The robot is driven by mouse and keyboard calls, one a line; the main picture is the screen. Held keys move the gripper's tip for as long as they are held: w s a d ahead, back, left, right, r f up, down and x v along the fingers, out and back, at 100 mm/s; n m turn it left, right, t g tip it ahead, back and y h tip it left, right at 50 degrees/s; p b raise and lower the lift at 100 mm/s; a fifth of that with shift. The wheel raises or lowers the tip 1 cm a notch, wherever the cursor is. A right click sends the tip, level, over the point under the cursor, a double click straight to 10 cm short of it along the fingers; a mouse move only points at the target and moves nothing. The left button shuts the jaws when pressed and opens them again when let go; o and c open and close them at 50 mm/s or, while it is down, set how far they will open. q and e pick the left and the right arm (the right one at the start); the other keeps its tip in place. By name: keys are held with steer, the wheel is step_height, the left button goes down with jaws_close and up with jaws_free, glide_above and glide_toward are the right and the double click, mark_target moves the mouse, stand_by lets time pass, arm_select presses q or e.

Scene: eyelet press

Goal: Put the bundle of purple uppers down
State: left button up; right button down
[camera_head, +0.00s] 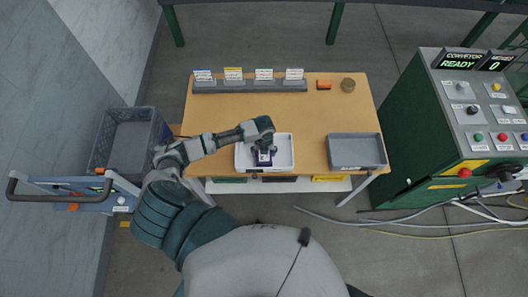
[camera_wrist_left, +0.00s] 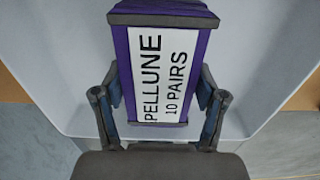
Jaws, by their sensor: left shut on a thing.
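The bundle of purple uppers (camera_wrist_left: 194,64) has dark ends and a white label reading "PELLUNE 10 PAIRS". My left gripper (camera_wrist_left: 160,95) is shut on it, with one finger on each side. In the head view the bundle (camera_head: 264,159) is inside or just over the white tray (camera_head: 290,138) at the table's front edge, and my left gripper (camera_head: 265,146) is above it. Whether the bundle touches the tray floor cannot be told. My right gripper is not in view.
A grey tray (camera_head: 357,163) stands at the right of the wooden table (camera_head: 330,112). A grey crate (camera_head: 130,112) is left of the table.

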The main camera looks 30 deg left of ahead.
arm_select(q)
steer(key=o, duration=1.4)
step_height(320, 180, up, 12)
steer(key=shift+r, duration=0.1)
